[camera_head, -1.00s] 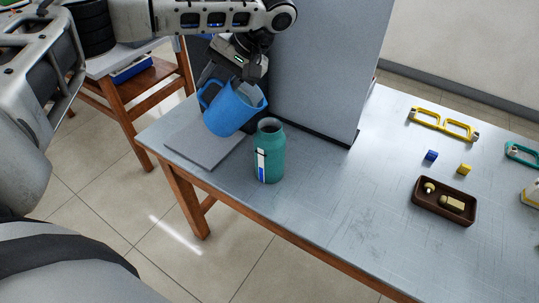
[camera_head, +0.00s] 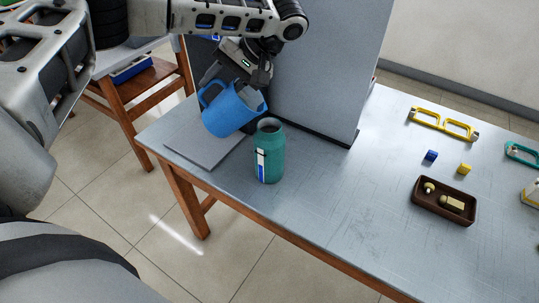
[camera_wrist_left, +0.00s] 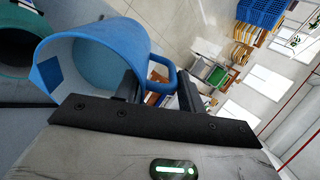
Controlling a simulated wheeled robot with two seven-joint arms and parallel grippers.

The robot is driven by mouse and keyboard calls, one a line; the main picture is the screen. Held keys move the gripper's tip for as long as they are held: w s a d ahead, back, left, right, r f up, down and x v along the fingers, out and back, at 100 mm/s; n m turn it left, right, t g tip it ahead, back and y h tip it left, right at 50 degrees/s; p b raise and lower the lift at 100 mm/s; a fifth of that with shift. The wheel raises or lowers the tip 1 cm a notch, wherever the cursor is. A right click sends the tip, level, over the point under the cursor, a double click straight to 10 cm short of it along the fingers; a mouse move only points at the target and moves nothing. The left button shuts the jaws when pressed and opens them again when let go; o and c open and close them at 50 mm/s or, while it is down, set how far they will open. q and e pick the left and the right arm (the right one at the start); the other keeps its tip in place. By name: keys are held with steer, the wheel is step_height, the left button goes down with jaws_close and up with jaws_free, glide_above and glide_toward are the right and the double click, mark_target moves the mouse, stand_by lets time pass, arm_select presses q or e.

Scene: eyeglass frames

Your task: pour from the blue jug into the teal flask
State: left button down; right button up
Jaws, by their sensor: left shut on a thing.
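The blue jug (camera_head: 232,112) is tilted in the air, its mouth leaning right toward the teal flask (camera_head: 270,155). The flask stands upright and open on the table, just right of and below the jug. My left gripper (camera_head: 240,82) is shut on the jug and holds it from behind and above. In the left wrist view the jug (camera_wrist_left: 110,45) lies tilted with its handle (camera_wrist_left: 162,72) at the gripper's fingers (camera_wrist_left: 160,92). The flask's rim (camera_wrist_left: 18,48) shows at the left edge there. I cannot see any liquid. My right gripper is not in view.
A grey flat plate (camera_head: 205,150) lies under the jug at the table's left end. A grey upright panel (camera_head: 320,75) stands behind the flask. At right are a brown tray (camera_head: 425,204), small blue (camera_head: 431,155) and yellow blocks (camera_head: 464,168), and yellow frames (camera_head: 442,124). The front middle is clear.

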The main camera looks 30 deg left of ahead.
arm_select(q)
steer(key=shift+d+y, duration=0.15)
steer(key=shift+y, duration=0.15)
stand_by(0.5)
steer(key=shift+w+d, duration=0.15)
steer(key=shift+w+d+g+y, duration=0.2)
steer(key=shift+d+g+y, duration=0.3)
steer(key=shift+y, duration=0.5)
stand_by(2.4)
steer(key=shift+w+d+r+y, duration=0.1)
steer(key=shift+d+r+y, duration=0.1)
steer(key=shift+r+y, duration=0.1)
stand_by(1.4)
steer(key=shift+a+f, duration=0.1)
steer(key=shift+s+a+f+h, duration=0.2)
steer(key=shift+a+h, duration=0.2)
steer(key=shift+h, duration=0.2)
stand_by(1.1)
